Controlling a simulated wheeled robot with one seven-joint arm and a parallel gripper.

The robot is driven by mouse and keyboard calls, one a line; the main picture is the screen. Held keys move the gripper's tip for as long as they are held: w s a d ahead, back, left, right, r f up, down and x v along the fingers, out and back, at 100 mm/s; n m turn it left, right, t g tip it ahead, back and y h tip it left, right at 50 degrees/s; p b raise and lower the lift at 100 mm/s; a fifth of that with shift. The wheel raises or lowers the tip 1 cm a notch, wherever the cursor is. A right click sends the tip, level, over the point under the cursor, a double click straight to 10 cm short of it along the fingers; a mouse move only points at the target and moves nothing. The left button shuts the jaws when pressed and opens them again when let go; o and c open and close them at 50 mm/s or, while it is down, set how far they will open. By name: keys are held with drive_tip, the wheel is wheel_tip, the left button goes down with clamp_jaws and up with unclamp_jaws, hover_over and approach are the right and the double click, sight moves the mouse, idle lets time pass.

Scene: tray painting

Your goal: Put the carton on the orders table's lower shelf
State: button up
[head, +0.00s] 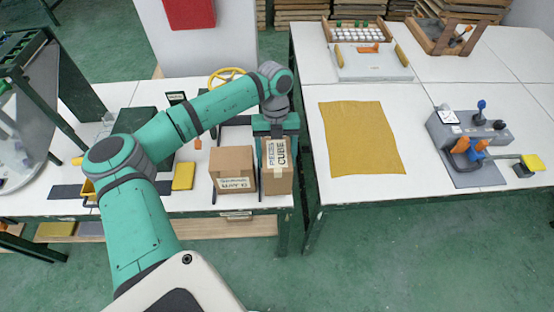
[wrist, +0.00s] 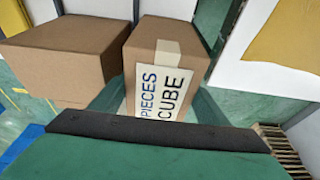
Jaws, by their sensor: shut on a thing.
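A brown carton (head: 278,181) labelled "PIECES CUBE" stands upright at the front edge of the left white table (head: 140,204). My gripper (head: 276,138) is above it and shut on it, with a finger on each side. The carton also shows in the wrist view (wrist: 165,55), between the green fingers. Whether its base touches the tabletop is hard to tell. A wooden lower shelf (head: 225,227) runs under the left table; most of it is hidden by the tabletop. No sign shows which table is the orders table.
A second brown box (head: 231,162) stands close to the carton's left. A yellow block (head: 183,176) lies farther left. The right table (head: 430,130) holds a mustard cloth (head: 361,138) and a grey device (head: 468,140). A narrow gap separates the tables; the green floor in front is clear.

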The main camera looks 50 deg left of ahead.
drive_tip(key=shift+w+d+f, duration=0.1)
drive_tip(key=shift+f, duration=0.55)
drive_tip(key=o, duration=2)
drive_tip(key=shift+f, duration=0.15)
drive_tip(key=v, duration=1.2)
